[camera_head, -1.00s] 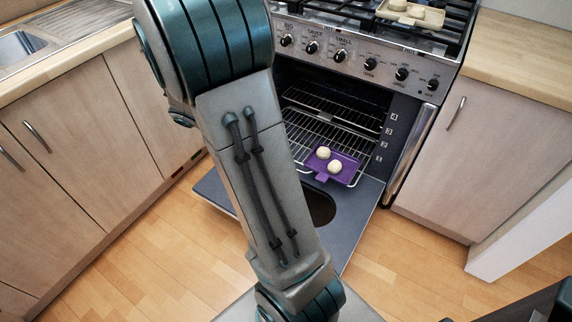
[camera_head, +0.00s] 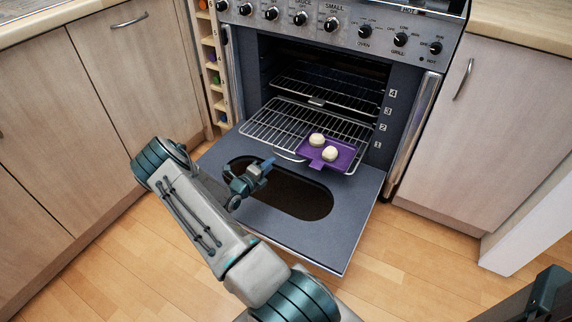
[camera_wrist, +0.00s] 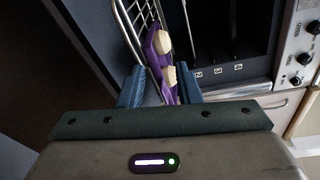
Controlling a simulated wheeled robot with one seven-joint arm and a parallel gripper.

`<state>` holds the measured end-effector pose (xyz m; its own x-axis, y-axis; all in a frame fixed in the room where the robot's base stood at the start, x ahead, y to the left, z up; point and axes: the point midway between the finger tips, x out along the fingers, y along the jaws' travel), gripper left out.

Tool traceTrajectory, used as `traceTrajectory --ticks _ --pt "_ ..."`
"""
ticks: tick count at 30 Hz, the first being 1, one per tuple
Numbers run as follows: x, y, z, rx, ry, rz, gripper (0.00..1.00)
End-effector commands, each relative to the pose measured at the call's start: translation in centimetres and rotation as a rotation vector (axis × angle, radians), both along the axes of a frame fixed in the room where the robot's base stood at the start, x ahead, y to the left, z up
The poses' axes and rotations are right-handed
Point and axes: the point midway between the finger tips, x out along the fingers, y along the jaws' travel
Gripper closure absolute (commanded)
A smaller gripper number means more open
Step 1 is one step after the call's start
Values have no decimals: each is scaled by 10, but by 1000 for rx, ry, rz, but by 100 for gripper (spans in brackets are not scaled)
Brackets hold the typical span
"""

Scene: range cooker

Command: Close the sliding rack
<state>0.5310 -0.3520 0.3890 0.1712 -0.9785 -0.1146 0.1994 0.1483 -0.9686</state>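The sliding wire rack (camera_head: 262,127) is pulled out of the oven at the lower level, over the open door. A purple tray (camera_head: 341,160) with two pale round buns (camera_head: 330,153) sits on its front right part. My gripper (camera_head: 268,164) is just in front of the rack's front left edge, above the open door. In the wrist view, my gripper (camera_wrist: 160,72) has its two blue fingers apart. The rack (camera_wrist: 127,22) and the purple tray (camera_wrist: 153,55) show beyond and between them. I cannot tell whether a finger touches the rack.
The oven door (camera_head: 355,213) is folded down flat, with an oval window. A second rack (camera_head: 335,94) is inside, higher up. Wooden cabinets (camera_head: 135,70) stand left and right (camera_head: 510,130). A narrow rack of bottles (camera_head: 212,75) is left of the oven. The wooden floor in front is clear.

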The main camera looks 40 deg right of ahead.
Motion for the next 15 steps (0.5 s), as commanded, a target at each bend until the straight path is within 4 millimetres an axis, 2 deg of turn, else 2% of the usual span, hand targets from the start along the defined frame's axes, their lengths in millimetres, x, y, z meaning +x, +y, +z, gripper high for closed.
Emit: traceTrajectory --ticks 1,4,7,11,15 --pt "1 -2 -23 -19 59 36 69" --pt "4 -4 -45 -48 145 92 69" --pt "6 -6 -55 -64 191 123 69" --pt "9 -14 -59 -68 207 133 69" --pt "14 -35 -62 -68 205 130 69"
